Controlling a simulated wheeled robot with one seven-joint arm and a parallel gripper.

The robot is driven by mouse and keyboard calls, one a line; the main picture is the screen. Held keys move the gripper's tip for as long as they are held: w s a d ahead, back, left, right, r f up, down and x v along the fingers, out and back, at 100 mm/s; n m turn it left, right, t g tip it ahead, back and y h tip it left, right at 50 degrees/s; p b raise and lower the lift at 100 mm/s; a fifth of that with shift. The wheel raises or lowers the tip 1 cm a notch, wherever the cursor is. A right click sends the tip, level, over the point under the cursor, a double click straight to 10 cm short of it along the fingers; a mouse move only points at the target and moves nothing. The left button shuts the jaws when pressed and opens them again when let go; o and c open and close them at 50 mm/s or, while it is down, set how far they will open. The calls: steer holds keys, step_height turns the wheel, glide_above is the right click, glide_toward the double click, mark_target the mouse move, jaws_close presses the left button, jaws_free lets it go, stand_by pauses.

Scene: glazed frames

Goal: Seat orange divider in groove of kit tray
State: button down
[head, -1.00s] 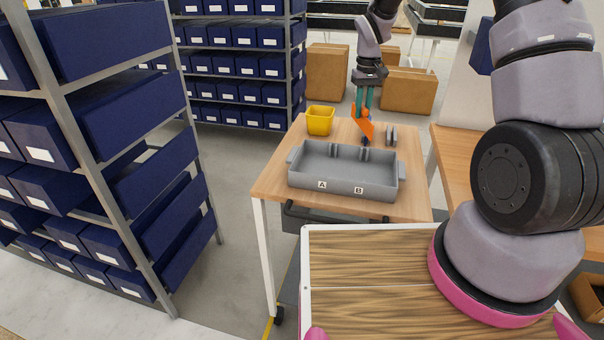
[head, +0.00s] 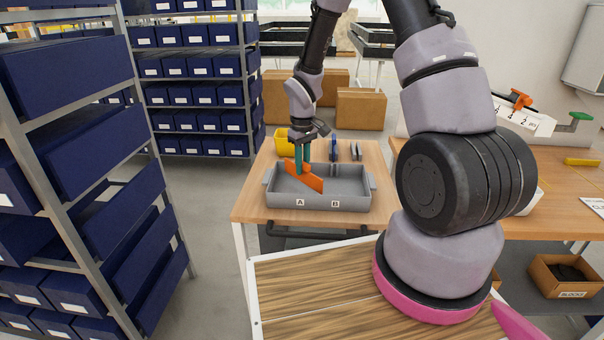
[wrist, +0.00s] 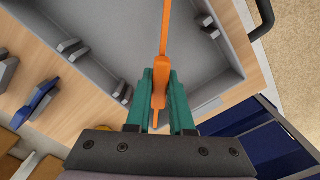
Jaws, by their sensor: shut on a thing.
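The grey kit tray (head: 318,200) lies on a wooden table, with labels A and B on its front wall. My gripper (head: 303,168) is shut on the orange divider (head: 312,182), over the tray's left part near A. In the head view the divider runs diagonally, and whether it touches the floor is unclear. In the wrist view the teal fingers of my gripper (wrist: 160,100) pinch the divider (wrist: 163,35) by its thicker grip part.
Behind the tray are a yellow bin (head: 283,143), a blue part (head: 333,150) and grey upright pieces (head: 356,151). A shelf rack of blue boxes (head: 70,130) stands left. Another table (head: 555,210) is at right. The tray's right part is empty.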

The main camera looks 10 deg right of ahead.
steer(key=shift+f, duration=1.3)
steer(key=shift+f, duration=0.15)
steer(key=c, duration=0.8)
jaws_free()
